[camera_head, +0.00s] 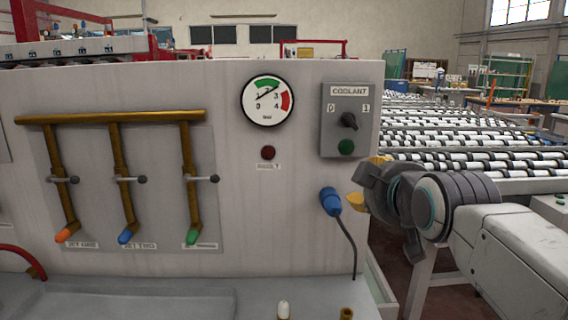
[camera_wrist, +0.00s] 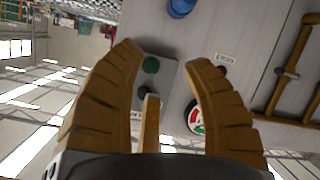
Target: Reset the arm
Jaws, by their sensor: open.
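My gripper (camera_head: 362,180) is at the right edge of the machine's front panel, below the coolant switch box and beside the blue plug. Its yellow fingers are spread apart and hold nothing. In the wrist view my gripper (camera_wrist: 166,55) shows its ribbed fingers wide open, with the coolant box between them. The grey coolant box (camera_head: 333,143) has a black knob (camera_head: 349,121) tilted between its 0 and 1 marks and a green button (camera_head: 346,147) below. The wrist view shows the panel roughly upside down.
A gauge (camera_head: 267,100), a dark red lamp (camera_head: 268,153) and several brass valve levers sit left of the box. A blue plug (camera_head: 331,202) with a hanging cable is close to my gripper. A roller conveyor (camera_head: 450,135) lies behind on the right.

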